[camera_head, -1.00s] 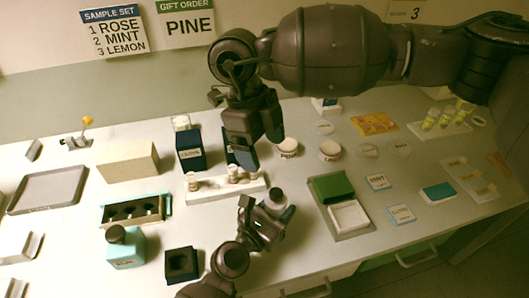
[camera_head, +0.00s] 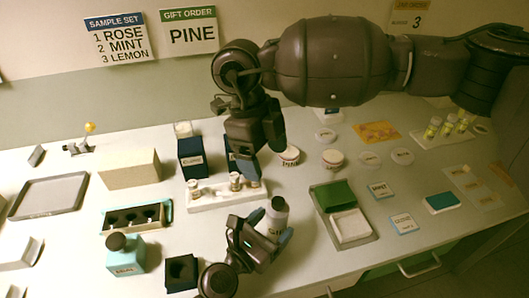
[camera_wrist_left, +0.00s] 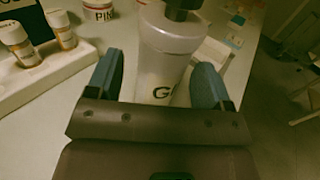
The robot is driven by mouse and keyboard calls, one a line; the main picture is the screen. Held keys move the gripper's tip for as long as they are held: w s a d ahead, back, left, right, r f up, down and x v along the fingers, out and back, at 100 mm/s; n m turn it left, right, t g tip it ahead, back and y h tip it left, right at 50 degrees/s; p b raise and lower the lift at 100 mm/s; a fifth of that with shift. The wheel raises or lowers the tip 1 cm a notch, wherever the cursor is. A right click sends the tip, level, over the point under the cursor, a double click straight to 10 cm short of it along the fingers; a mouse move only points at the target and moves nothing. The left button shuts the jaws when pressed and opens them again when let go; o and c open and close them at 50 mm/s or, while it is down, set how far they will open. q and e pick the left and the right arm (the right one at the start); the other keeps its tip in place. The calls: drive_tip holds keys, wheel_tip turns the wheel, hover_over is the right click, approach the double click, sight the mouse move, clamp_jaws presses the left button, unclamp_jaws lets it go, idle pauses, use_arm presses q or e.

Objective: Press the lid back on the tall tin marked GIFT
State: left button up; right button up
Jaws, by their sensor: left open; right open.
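The tall pale grey tin (camera_head: 275,217) marked with a G stands near the front middle of the table. In the left wrist view the tin (camera_wrist_left: 165,62) is upright between my finger pads, with a dark cap piece (camera_wrist_left: 183,10) on top, cut off by the frame edge. I cannot tell whether the cap is fully seated. My left gripper (camera_head: 267,231) is open around the tin's lower body; contact is unclear. My right gripper (camera_head: 256,150) is open, pointing down above the dark boxes behind the white rack.
A white rack (camera_head: 205,201) with small bottles stands behind the tin. A teal bottle (camera_head: 125,255) and black holder (camera_head: 181,273) are at left. A green-and-white box tray (camera_head: 343,212) is close on the right. Dark blue boxes (camera_head: 192,160) stand behind the rack.

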use_arm(q)
drive_tip(key=v, duration=0.7)
drive_tip(key=shift+s+a+b, duration=0.15)
drive_tip(key=shift+b, duration=0.25)
